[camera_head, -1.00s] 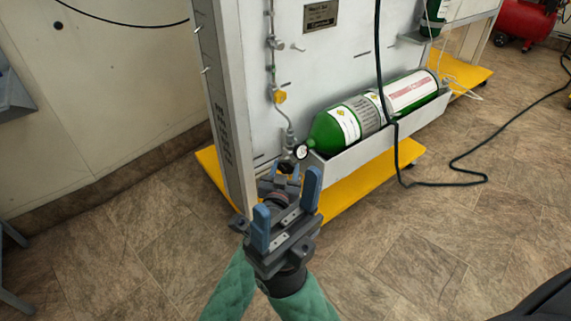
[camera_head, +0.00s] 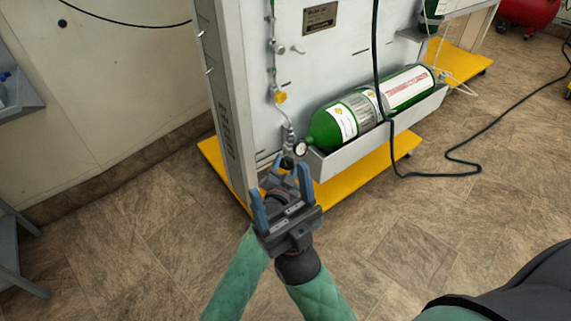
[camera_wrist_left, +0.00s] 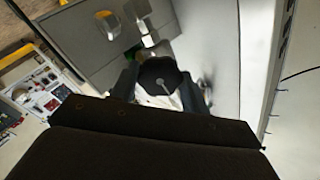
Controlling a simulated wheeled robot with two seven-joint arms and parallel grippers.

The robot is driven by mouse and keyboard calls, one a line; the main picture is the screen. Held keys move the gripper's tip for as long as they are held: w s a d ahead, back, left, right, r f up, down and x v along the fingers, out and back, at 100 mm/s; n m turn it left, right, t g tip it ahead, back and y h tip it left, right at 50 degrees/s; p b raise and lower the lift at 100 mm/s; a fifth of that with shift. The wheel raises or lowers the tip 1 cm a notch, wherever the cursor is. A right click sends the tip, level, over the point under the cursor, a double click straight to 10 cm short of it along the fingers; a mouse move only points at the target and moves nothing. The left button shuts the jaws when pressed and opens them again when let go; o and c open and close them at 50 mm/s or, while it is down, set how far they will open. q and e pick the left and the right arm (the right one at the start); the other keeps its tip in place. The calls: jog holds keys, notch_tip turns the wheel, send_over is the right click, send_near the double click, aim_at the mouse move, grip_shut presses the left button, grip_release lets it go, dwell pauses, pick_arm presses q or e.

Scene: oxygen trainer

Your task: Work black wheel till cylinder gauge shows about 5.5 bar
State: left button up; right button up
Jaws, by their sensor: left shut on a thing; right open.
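The black wheel (camera_wrist_left: 160,77) shows in the left wrist view, at the end of a metal fitting. My left gripper (camera_wrist_left: 163,88) is shut on it, with one blue finger on each side. In the head view my left gripper (camera_head: 287,168) is at the pipe's lower end, largely hidden behind my right gripper. My right gripper (camera_head: 283,190) is open and empty in front of it, its blue fingers pointing up. The round white gauge (camera_head: 301,148) is at the neck of the green cylinder (camera_head: 326,133). Its reading is too small to tell.
The cylinder lies in a grey trough (camera_head: 350,151) on the panel, above a yellow base (camera_head: 370,160). A yellow fitting (camera_head: 280,97) sits on the pipe above the wheel. A dark hose (camera_head: 394,150) hangs in front of the trough. The floor (camera_head: 400,250) at front right is clear.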

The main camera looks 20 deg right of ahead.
pick_arm(q)
jog(key=shift+m+p, duration=0.65)
jog(key=shift+m, duration=0.25)
jog(key=shift+f, duration=0.1)
pick_arm(e)
jog(key=w+a+f+m+g+h, duration=0.1)
jog(key=w+a+f+g+h, duration=0.2)
jog(key=w+f, duration=0.6)
jog(key=shift+f+m+g+h, duration=0.3)
jog(key=shift+f+g, duration=0.9)
jog(key=shift+f, duration=0.3)
jog(key=shift+s, duration=0.1)
pick_arm(q)
jog(key=o, duration=1)
